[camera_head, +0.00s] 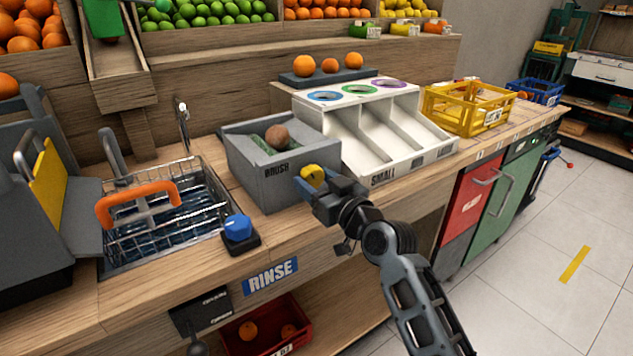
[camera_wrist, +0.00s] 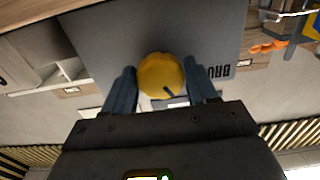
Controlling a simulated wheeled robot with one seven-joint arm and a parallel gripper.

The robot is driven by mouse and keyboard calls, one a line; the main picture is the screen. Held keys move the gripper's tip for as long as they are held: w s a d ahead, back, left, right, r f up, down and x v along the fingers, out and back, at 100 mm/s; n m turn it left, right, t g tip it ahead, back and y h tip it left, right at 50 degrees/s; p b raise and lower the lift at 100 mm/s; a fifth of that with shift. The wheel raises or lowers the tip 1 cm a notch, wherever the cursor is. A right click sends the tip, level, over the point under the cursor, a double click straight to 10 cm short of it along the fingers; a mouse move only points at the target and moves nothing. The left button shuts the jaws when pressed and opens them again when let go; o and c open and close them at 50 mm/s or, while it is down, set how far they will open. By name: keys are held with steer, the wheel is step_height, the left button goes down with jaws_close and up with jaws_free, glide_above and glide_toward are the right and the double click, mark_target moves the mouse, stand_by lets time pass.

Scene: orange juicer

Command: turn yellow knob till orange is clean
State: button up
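The yellow knob (camera_head: 313,175) sits on the front of the grey box marked BRUSH (camera_head: 262,185). A brown, dirty-looking orange (camera_head: 277,137) lies in the top of that box on something green. My gripper (camera_head: 318,190) is at the knob. In the wrist view the knob (camera_wrist: 161,75), with a dark mark on its face, shows between my two blue-grey fingers (camera_wrist: 160,80). The fingers stand close on both sides of it; I cannot tell if they press on it. The orange is hidden in the wrist view.
Left of the box are a sink with a wire basket (camera_head: 165,215), its orange handle (camera_head: 138,203) and a blue knob (camera_head: 238,228). Right of it is a white sorting tray (camera_head: 415,150), with a yellow crate (camera_head: 468,107) beyond. A red crate (camera_head: 265,330) with oranges sits below.

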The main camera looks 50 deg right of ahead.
steer(key=c, duration=0.6)
steer(key=shift+m, duration=0.3)
steer(key=m+p, duration=0.3)
steer(key=m, duration=0.2)
steer(key=shift+r, duration=0.15)
steer(key=m+p, duration=0.2)
steer(key=m, duration=0.4)
steer(key=shift+a, duration=0.1)
steer(key=shift+m+p, duration=0.3)
steer(key=shift+m, duration=0.1)
steer(key=o, duration=1)
steer(key=shift+o, duration=0.2)
